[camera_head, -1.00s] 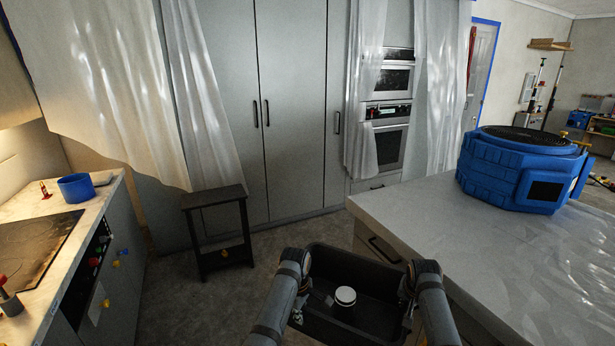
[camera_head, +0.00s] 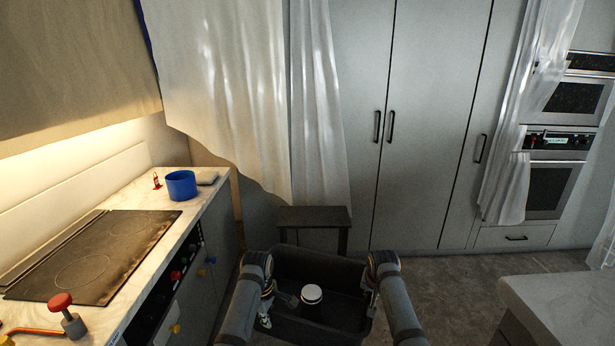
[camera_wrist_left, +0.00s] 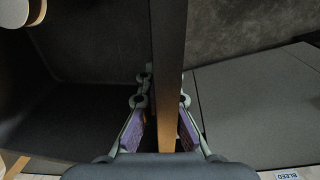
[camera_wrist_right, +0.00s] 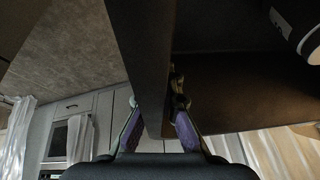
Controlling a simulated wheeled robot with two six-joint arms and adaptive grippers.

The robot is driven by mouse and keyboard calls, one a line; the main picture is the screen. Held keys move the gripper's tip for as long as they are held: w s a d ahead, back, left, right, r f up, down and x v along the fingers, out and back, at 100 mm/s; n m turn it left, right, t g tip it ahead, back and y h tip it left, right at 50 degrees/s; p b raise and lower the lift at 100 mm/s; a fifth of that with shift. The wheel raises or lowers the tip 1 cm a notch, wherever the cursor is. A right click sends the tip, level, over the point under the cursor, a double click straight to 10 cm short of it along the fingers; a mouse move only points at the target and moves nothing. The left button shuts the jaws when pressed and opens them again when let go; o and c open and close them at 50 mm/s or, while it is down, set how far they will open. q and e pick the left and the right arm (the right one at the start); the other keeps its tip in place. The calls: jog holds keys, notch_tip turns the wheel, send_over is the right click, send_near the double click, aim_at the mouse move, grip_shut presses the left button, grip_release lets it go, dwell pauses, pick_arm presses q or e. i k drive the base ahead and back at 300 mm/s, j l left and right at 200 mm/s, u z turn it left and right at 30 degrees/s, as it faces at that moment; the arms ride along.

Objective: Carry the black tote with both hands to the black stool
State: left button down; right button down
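The black tote (camera_head: 326,266) is held up in front of me in the head view, with a white round lidded item (camera_head: 311,294) and a small grey item inside. My left gripper (camera_head: 266,290) is at its left wall; the left wrist view shows the fingers (camera_wrist_left: 160,112) on either side of the wall. My right gripper (camera_head: 374,283) is at its right wall; the right wrist view shows the fingers (camera_wrist_right: 160,108) on either side of that wall. The black stool (camera_head: 314,216) stands just beyond the tote, against the cabinets; its lower part is hidden by the tote.
A counter with a cooktop (camera_head: 95,252), a blue pot (camera_head: 181,185) and a red-topped tool (camera_head: 66,312) runs along the left. A light island counter (camera_head: 570,305) is at lower right. Tall grey cabinets (camera_head: 420,120) and plastic sheets close the back. Floor is clear right of the stool.

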aim_at(314, 214)
jog(key=i+z, duration=0.15)
jog(key=i, duration=0.4)
jog(key=i+z, duration=0.2)
jog(key=i, duration=0.35)
jog(key=i+j+z, duration=0.15)
jog(key=i, duration=0.4)
jog(key=i+j+z, duration=0.1)
jog(key=i+z, duration=0.35)
jog(key=i, duration=0.85)
jog(key=u, duration=1.5)
